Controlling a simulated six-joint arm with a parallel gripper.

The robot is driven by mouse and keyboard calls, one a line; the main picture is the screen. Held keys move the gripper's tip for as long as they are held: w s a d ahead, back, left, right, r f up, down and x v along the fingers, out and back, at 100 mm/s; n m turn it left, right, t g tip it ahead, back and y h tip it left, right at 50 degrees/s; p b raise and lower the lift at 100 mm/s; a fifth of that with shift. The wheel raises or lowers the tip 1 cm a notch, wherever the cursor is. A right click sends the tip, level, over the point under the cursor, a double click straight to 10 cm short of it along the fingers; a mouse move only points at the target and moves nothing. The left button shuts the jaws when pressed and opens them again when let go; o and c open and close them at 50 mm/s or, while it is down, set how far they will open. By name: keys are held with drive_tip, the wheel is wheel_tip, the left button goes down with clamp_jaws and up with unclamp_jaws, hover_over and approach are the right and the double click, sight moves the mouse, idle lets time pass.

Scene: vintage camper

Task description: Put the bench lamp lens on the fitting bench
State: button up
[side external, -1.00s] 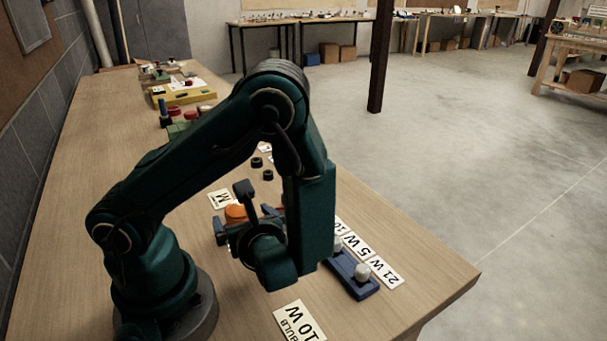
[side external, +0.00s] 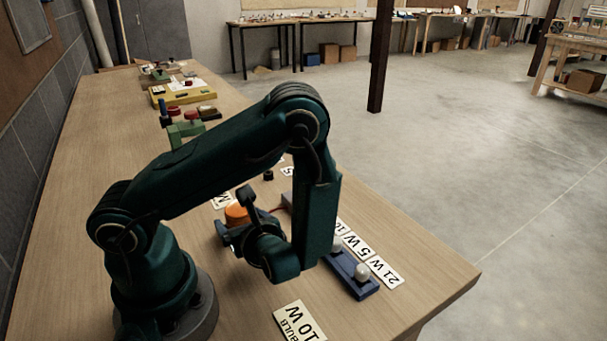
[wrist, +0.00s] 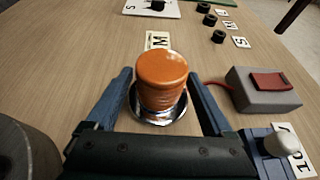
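The orange ribbed lens (wrist: 162,78) stands upright on the wood table, above a round chrome base (wrist: 160,112); it also shows in the side view (side external: 237,214), partly hidden by my arm. My gripper (wrist: 158,75) is open, its blue fingers on either side of the lens with visible gaps to it. In the side view my gripper (side external: 229,230) is low at the lens, its fingers mostly hidden. No part is labelled as the fitting bench; the wooden bench top (side external: 110,170) carries everything here.
A grey box with a red switch (wrist: 264,90) is right of the lens. A blue tray (side external: 352,278) with white bulbs lies beside bulb wattage cards (side external: 366,255). Black rings (wrist: 218,37) lie farther off. Green parts (side external: 184,130) and a yellow case (side external: 184,93) stand toward the back.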

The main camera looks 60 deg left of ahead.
drive_tip(key=c, duration=1.1)
drive_tip(key=shift+r, duration=0.1)
